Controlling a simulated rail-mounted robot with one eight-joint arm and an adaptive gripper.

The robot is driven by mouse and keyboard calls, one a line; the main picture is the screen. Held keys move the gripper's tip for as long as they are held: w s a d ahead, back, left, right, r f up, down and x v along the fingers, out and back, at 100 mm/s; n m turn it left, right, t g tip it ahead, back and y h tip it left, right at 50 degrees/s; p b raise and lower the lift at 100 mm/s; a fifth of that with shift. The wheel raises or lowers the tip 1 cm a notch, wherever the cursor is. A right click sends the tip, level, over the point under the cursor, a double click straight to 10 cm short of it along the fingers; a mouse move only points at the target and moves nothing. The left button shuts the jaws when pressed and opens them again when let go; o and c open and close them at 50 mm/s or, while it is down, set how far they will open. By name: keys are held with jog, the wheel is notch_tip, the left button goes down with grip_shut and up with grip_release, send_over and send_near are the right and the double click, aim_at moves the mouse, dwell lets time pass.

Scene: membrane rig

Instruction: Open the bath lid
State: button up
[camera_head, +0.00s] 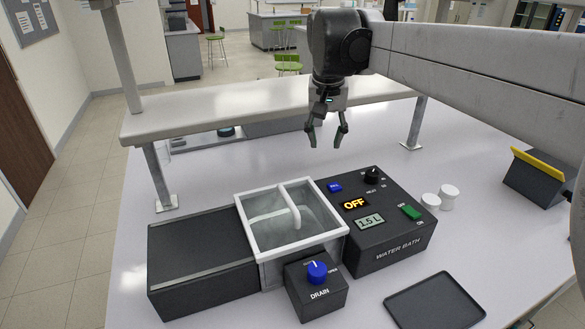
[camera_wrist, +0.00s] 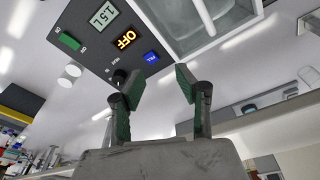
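The bath lid (camera_head: 268,243) is a clear pane in a pale frame, lying over the square bath in the head view. A light curved handle (camera_head: 291,207) rises from it. The lid's corner shows at the top of the wrist view (camera_wrist: 188,25). My gripper (camera_head: 325,140) hangs above the bench behind the bath, apart from the lid and handle. Its green-padded fingers are spread and empty, as the wrist view also shows (camera_wrist: 158,88).
The black water bath control box (camera_head: 395,246) shows OFF and 1.5 L. A drain box (camera_head: 316,287) with a blue knob stands in front. A dark flat block (camera_head: 200,255) is left of the bath. White jars (camera_head: 447,196) stand right. A raised shelf (camera_head: 230,112) crosses behind.

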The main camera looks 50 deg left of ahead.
aim_at(287, 198)
jog(key=s+a+f+n+h, duration=0.2)
jog(key=s+a+n, duration=0.35)
jog(key=s, duration=0.55)
jog(key=w+f, duration=0.1)
jog(key=f, duration=0.3)
jog(key=w+f+p, duration=0.1)
jog(key=f, duration=0.4)
jog(key=w+f, duration=0.1)
jog(key=f, duration=0.4)
jog(key=shift+w+d+p, duration=0.15)
jog(key=shift+d+p, duration=0.1)
jog(key=shift+p, duration=0.15)
grip_shut()
